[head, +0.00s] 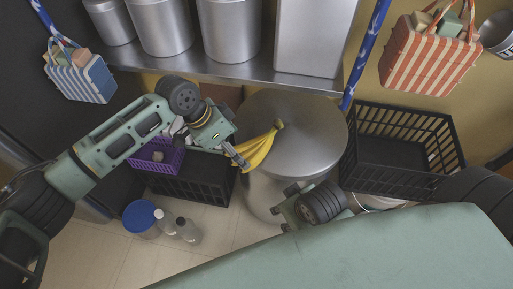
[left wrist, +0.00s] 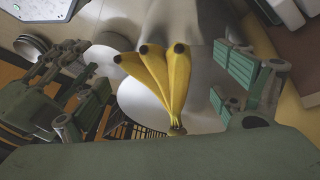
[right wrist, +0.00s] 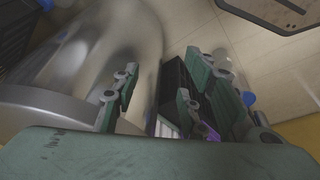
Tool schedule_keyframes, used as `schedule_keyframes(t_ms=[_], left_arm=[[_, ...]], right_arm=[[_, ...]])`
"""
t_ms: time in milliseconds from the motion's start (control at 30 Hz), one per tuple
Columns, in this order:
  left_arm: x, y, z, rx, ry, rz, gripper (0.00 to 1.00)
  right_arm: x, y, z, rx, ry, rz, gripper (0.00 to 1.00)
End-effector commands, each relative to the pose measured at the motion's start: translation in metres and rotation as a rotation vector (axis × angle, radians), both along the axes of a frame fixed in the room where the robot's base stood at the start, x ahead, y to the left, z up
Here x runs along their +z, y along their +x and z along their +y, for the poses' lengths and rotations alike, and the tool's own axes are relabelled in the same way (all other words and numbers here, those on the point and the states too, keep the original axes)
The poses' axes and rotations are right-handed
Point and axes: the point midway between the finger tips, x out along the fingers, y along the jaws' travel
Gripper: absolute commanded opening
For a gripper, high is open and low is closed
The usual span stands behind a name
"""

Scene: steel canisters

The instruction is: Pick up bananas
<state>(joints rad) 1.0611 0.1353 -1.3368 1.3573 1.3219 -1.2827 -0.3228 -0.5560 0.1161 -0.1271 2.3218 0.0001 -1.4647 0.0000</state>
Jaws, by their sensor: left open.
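A bunch of yellow bananas (head: 258,151) is at the left edge of the large steel canister's round lid (head: 300,115) in the head view. My left gripper (head: 236,153) is beside the bunch, on its left. In the left wrist view, the bananas (left wrist: 168,78) lie between the two spread fingers of the left gripper (left wrist: 170,88), with visible gaps on both sides. My right gripper (head: 287,207) is low in front of the canister, away from the bananas. In the right wrist view, its fingers (right wrist: 158,100) are apart with nothing held between them.
Black crates stand left (head: 190,180) and right (head: 405,150) of the canister. A purple basket (head: 157,157) sits at the left crate. A steel shelf (head: 230,72) with canisters is behind. A blue-lidded tub (head: 140,216) and bottles (head: 187,230) stand on the floor.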

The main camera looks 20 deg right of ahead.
Motion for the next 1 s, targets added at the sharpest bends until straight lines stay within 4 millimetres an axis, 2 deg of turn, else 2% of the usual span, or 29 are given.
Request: schedule_keyframes(t_ms=[200,300,633,1000], left_arm=[[-0.026,-0.005,-0.014,-0.001,-0.001,0.0,0.9],[-0.037,-0.006,-0.018,0.0,-0.001,0.001,0.9],[-0.04,-0.006,-0.021,0.0,-0.002,0.0,0.9],[-0.04,-0.006,-0.02,0.0,-0.002,0.0,0.57]], right_arm=[[0.027,-0.008,-0.002,-0.001,0.0,-0.017,0.4],[0.03,-0.01,-0.002,-0.003,0.0,-0.017,0.4],[0.033,-0.011,-0.002,-0.002,0.0,-0.018,0.4],[0.033,-0.011,-0.002,-0.002,0.0,-0.018,0.4]])
